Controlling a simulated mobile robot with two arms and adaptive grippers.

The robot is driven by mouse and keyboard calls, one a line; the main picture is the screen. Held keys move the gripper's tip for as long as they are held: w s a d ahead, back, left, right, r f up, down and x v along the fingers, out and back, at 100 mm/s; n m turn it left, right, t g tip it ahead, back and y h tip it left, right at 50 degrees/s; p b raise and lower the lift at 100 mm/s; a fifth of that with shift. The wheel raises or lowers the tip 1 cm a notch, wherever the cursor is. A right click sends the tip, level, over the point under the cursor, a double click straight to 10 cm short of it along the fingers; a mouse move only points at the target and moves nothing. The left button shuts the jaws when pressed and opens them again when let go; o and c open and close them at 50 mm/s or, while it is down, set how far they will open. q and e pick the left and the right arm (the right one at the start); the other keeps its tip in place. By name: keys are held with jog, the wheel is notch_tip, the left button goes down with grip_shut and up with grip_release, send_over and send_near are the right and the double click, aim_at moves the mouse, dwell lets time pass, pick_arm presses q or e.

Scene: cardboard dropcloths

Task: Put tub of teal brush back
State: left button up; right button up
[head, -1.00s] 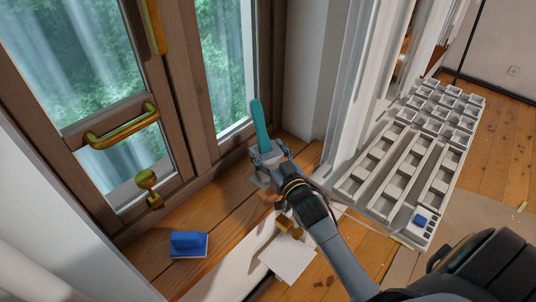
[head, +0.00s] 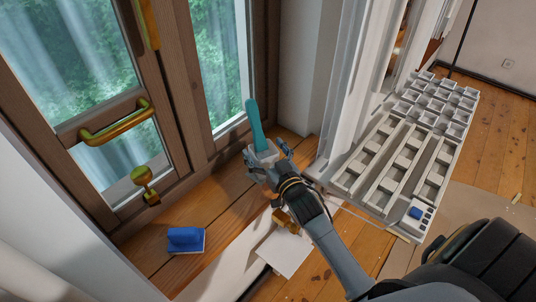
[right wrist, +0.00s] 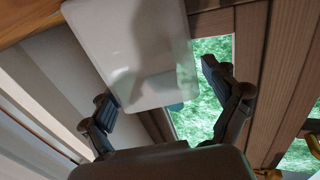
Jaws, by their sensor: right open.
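The tub (head: 264,155) is small and pale, with the teal brush (head: 256,122) standing up from it, tilted slightly left. It is at the wooden window sill, near the sill's right end. In the right wrist view the tub (right wrist: 135,45) is a pale, smooth shape between the fingers, and a bit of teal (right wrist: 176,106) shows at its edge. My right gripper (head: 266,160) is open around the tub, one finger on each side; in the right wrist view the right finger (right wrist: 230,95) stands apart from it. My left gripper is not in view.
A blue brush-like block (head: 186,238) lies on the sill at the left. A white sheet (head: 284,252) is below my right arm. A pale compartment rack (head: 385,165) stands at the right. The window's brass handle (head: 118,125) juts out.

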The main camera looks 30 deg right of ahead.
jog(key=shift+s, duration=0.35)
jog(key=s, duration=1.1)
jog(key=shift+s+a+b, duration=0.15)
jog(key=shift+a+b, duration=0.1)
jog(key=shift+b, duration=0.2)
